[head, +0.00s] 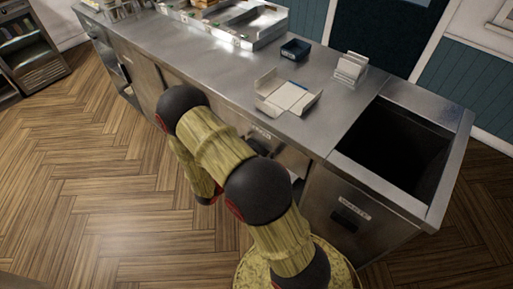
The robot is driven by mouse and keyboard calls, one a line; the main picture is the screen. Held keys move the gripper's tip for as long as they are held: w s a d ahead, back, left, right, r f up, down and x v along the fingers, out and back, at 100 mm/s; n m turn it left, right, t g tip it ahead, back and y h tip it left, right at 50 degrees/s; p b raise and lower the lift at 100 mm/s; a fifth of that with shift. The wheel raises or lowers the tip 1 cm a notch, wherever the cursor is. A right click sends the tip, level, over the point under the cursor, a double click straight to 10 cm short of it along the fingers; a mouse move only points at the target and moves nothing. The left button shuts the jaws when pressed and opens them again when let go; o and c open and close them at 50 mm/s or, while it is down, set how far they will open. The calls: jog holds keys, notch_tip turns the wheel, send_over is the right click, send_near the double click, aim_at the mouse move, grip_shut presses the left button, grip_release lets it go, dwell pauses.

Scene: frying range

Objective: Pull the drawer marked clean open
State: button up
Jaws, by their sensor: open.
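A steel drawer front (288,155) is set in the counter below the worktop, partly hidden by my arm. It has a small pale label (262,133), too small to read, with a dark handle (258,147) just under it. I cannot tell surely whether this is the drawer marked clean; it looks shut. My arm rises from the bottom of the view and bends down in front of the counter. My gripper is not visible; my arm links hide that area.
A front with a dark handle (347,217) and a label that seems to read waste stands at right, below an open dark bin well (394,148). Wooden floor at left is clear.

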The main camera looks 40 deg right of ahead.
jog(key=shift+c, duration=0.3)
jog(key=c, duration=1.5)
jog(key=shift+c, duration=0.5)
